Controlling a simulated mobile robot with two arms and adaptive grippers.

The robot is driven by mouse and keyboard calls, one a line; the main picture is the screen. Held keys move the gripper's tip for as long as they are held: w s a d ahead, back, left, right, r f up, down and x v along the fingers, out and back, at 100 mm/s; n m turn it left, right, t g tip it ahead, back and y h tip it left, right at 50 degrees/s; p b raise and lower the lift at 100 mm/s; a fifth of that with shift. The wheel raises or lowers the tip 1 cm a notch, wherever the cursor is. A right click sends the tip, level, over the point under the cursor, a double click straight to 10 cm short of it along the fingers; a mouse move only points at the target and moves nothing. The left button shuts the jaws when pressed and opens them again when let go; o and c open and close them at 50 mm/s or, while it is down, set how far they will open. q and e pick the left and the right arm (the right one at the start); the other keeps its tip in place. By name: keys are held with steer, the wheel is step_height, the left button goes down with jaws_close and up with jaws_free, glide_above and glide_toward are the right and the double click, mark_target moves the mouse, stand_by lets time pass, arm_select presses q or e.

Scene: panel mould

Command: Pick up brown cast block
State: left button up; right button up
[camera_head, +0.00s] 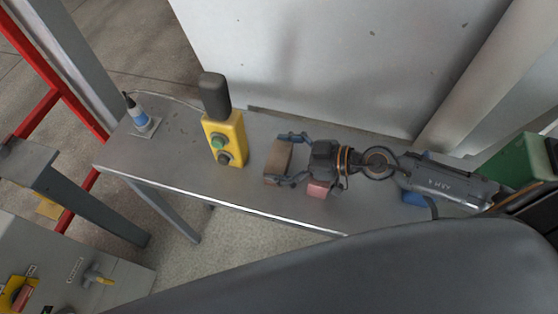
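The brown cast block (277,161) stands on the grey metal table, right of the yellow control box. My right gripper (284,158) reaches in from the right, with one finger at the block's far side and one at its near side. The fingers are spread around the block. I cannot tell whether they touch it. My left gripper does not show.
A reddish block (318,189) lies under my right gripper. A blue item (415,198) lies under the arm.

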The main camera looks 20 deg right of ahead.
mark_target(279, 159)
steer(key=shift+c, duration=0.6)
steer(key=shift+r, duration=0.15)
steer(key=shift+r, duration=0.25)
steer(key=r+p, duration=0.3)
steer(key=shift+s+r, duration=0.2)
steer(key=shift+r, duration=0.05)
steer(key=s+r+p, duration=0.6)
steer(key=s+r, duration=0.2)
steer(key=s, duration=0.5)
steer(key=shift+s+a+r, duration=0.2)
steer(key=shift+s+r, duration=0.1)
steer(key=shift+r, duration=0.05)
